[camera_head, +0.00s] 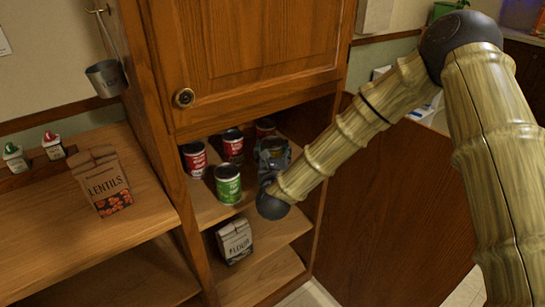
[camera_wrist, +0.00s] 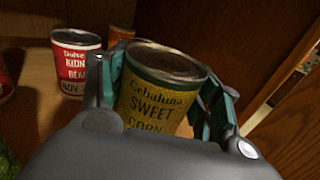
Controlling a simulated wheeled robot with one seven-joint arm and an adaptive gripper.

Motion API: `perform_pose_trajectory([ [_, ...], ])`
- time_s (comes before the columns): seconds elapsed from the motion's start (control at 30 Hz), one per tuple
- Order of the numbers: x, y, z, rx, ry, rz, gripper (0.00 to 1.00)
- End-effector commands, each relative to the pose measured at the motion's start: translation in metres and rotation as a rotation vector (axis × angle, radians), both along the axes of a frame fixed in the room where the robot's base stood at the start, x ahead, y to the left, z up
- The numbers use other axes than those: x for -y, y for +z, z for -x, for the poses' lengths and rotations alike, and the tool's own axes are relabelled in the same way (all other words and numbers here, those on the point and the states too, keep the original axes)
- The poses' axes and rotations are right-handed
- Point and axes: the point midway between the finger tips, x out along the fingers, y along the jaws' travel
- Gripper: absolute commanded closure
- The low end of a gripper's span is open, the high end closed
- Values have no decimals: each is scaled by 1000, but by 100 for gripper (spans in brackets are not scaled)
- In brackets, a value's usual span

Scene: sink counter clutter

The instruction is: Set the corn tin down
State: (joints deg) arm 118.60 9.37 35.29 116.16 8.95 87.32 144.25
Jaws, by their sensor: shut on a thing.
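The corn tin (camera_wrist: 155,100), yellow and green with a "Sweet Corn" label, fills the middle of the wrist view. My gripper (camera_wrist: 163,88) is shut around it, one finger on each side. In the head view my gripper (camera_head: 273,160) reaches into the open cabinet below the door, at the right end of the upper shelf (camera_head: 205,212). The tin's top (camera_head: 272,144) shows there between the fingers. The tin's base is hidden by my gripper, so I cannot tell whether it touches the shelf.
A kidney bean tin (camera_wrist: 75,62) and an orange tin (camera_wrist: 121,35) stand close by. Red tins (camera_head: 194,160) (camera_head: 233,146) and a green tin (camera_head: 228,184) share the shelf. A flour box (camera_head: 235,241) stands on the shelf below. The cabinet door (camera_head: 255,55) is above.

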Motion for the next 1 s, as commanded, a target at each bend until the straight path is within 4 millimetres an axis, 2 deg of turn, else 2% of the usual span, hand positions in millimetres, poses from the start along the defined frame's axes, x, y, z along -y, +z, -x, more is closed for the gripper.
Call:
perform_pose_trajectory([
  [0.23, -2, -5, -7, 0, 0, 2, 82],
  [0.57, -1, -34, -7, 1, -1, 1, 82],
  [0.97, -1, -39, -7, 1, -2, 0, 82],
  [1.0, -1, -38, -6, 0, -1, 0, 29],
])
